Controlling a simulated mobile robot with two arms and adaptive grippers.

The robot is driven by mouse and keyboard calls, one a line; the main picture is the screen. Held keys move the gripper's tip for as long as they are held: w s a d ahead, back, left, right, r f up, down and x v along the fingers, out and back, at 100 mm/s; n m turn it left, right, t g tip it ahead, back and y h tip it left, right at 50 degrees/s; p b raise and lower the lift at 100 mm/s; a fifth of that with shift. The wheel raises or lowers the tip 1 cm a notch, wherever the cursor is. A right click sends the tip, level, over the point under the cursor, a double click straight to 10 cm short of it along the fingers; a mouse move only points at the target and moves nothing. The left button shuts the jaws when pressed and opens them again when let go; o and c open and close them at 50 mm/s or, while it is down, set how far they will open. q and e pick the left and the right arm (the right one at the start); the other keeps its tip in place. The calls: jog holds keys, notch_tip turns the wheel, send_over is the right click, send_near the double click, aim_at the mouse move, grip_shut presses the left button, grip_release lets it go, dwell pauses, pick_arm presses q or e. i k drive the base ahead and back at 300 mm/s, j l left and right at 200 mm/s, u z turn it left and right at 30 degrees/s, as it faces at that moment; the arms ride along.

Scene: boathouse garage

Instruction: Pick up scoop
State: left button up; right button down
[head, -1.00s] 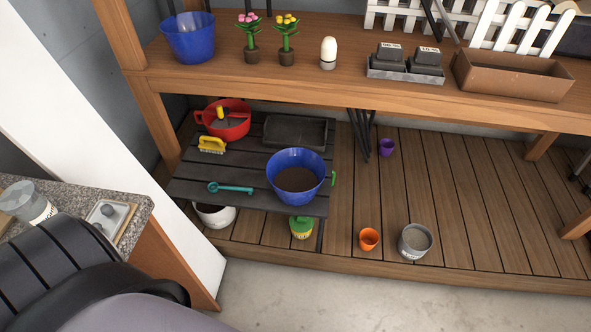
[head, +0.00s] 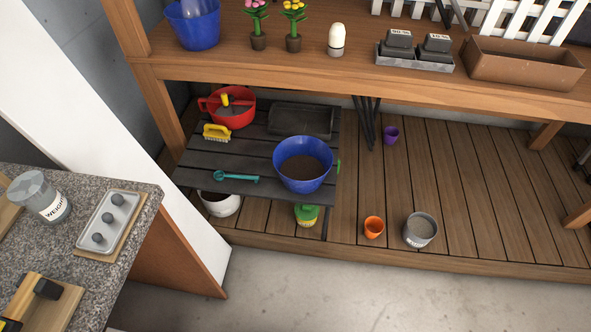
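A teal, long-handled tool (head: 235,177) that looks like a small scoop lies flat near the front left of a low dark slatted table (head: 262,152). A blue bucket (head: 322,171) of brown soil stands to its right. A yellow-handled tool (head: 226,101) sits in a red bucket (head: 241,116) behind it; I cannot tell its kind. Neither of my grippers is in view.
A yellow brush (head: 216,131) and dark tray (head: 292,121) share the low table. A wooden shelf (head: 240,69) overhangs its back. A granite counter (head: 94,174) and white panel stand at left. Orange cup (head: 374,227) and grey pot stand right. Foreground floor is clear.

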aim_at(219, 175)
jog(key=i+l+u, duration=0.3)
jog(key=l, duration=0.4)
jog(key=i+l+u, duration=0.15)
jog(key=i+l, duration=0.15)
jog(key=i+l+u, duration=0.15)
jog(key=l, duration=0.3)
jog(key=i+l+u, duration=0.2)
jog(key=l, duration=0.2)
